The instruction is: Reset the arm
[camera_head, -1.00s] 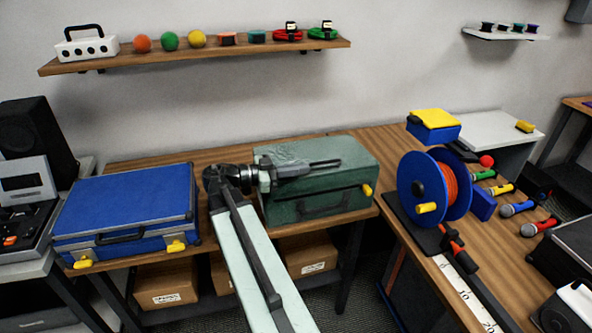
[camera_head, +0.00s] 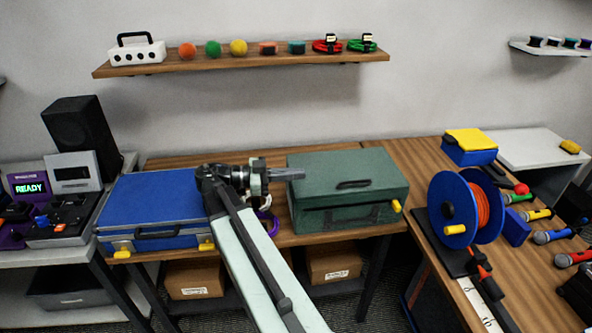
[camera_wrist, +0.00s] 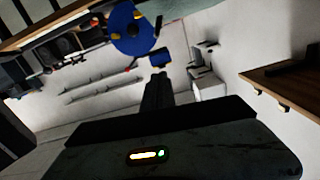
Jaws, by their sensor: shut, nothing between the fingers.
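My gripper (camera_head: 288,174) is shut and empty. In the head view it points right, in front of the left end of the green case (camera_head: 350,178), apart from any grasped thing. My arm reaches up from the bottom of the picture and hides the right end of the blue case (camera_head: 160,200). In the wrist view my gripper (camera_wrist: 157,80) shows dark and narrow at the middle, with the blue cable reel (camera_wrist: 130,30) beyond it at the top. Both cases are closed on the wooden bench.
The cable reel (camera_head: 451,208) with orange cable stands on the right bench. Several microphones lie to its right. A wooden shelf (camera_head: 240,65) holds balls and coiled cables above. A purple ring (camera_head: 268,222) lies partly hidden behind my arm. A black speaker (camera_head: 82,140) stands at left.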

